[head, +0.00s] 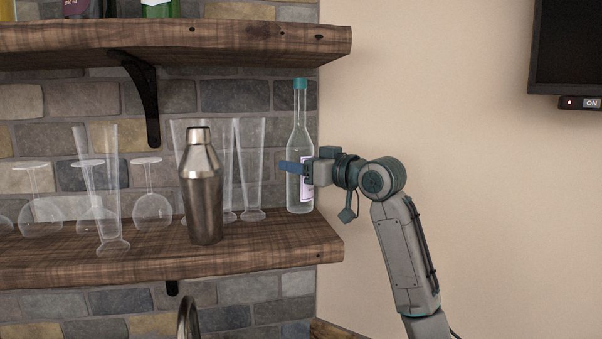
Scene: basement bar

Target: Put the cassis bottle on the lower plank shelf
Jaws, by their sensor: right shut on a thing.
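The bottle (300,135) is clear glass with a teal cap and a pale label on its right side. It is upright at the right end of the lower plank shelf (270,256). Its base appears at the level of the shelf top; I cannot tell whether it touches the wood. My right gripper (296,168) comes in from the right and is shut on the bottle around its middle. The label is partly hidden by the gripper. My left gripper is not in view.
A steel shaker (202,190) stands left of the bottle, with tall clear glasses (252,165) between and behind. Upside-down stemmed glasses (152,205) stand further left. The upper plank shelf (230,42) is just above the bottle cap. A tap (188,318) rises below.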

